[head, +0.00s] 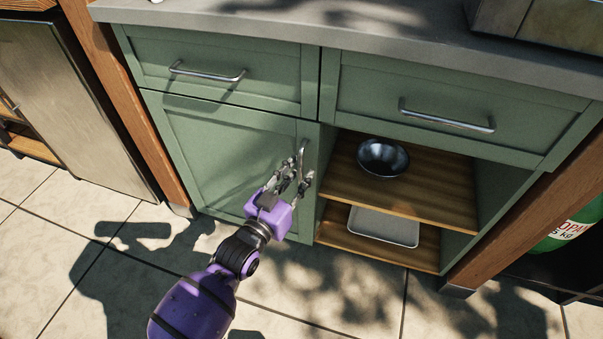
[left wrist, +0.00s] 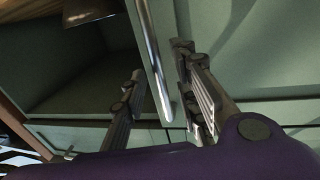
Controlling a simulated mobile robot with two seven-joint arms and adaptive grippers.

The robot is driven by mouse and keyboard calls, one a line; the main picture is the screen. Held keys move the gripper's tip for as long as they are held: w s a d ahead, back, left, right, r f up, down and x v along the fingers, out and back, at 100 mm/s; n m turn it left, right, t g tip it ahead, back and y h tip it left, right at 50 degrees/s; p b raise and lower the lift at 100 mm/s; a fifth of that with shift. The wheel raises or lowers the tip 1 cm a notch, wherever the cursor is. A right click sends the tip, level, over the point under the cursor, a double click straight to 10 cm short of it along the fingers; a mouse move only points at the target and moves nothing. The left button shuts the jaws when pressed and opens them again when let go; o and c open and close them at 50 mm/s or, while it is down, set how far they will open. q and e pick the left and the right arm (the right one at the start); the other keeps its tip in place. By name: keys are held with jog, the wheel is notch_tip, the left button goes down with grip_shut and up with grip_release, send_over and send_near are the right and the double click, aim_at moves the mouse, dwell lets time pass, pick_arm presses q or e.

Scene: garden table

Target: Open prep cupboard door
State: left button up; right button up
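The prep cupboard door (head: 215,155) is a green panel at the lower left of the cabinet. It looks closed in the head view. Its upright metal handle (head: 303,149) is near the door's right edge; the handle's lower part is partly hidden by my fingers. My left gripper (head: 293,174) is at the handle's lower end. In the left wrist view, the handle (left wrist: 153,50) runs between the two spread fingers of the left gripper (left wrist: 160,75). The fingers do not look closed on it; whether one touches it I cannot tell. My right gripper is not in view.
Right of the door is an open compartment with wooden shelves (head: 440,197), holding a dark bowl (head: 383,156) and a pale tray (head: 384,227). Two drawers with bar handles sit above. Wooden posts flank the cabinet. The tiled floor (head: 330,310) in front is clear.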

pick_arm(q)
jog(key=shift+x, duration=0.8)
grip_shut()
